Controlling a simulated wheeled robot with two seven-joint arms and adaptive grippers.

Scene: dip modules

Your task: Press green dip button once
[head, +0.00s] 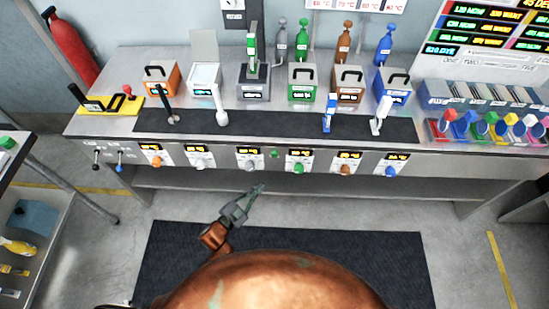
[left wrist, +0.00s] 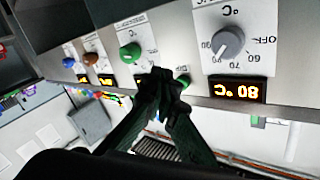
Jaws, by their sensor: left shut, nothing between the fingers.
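The green dip button (head: 274,153) is a small round button on the front panel, between the grey knob (head: 250,165) and the green knob (head: 298,168). In the left wrist view the green button (left wrist: 184,82) shows just right of my fingertips, partly close behind them. My left gripper (head: 259,188) is shut and empty, in front of the panel and below the button in the head view. Its fingertips (left wrist: 160,76) point toward the panel in the left wrist view. I cannot tell whether they touch it. My right gripper is not in view.
Orange (head: 157,162), brown (head: 345,170) and blue (head: 390,172) knobs line the same panel. Dip modules, including a green one (head: 302,95), stand on the steel bench (head: 120,125). The floor before the bench has a dark mat (head: 340,260). A side cart stands at left.

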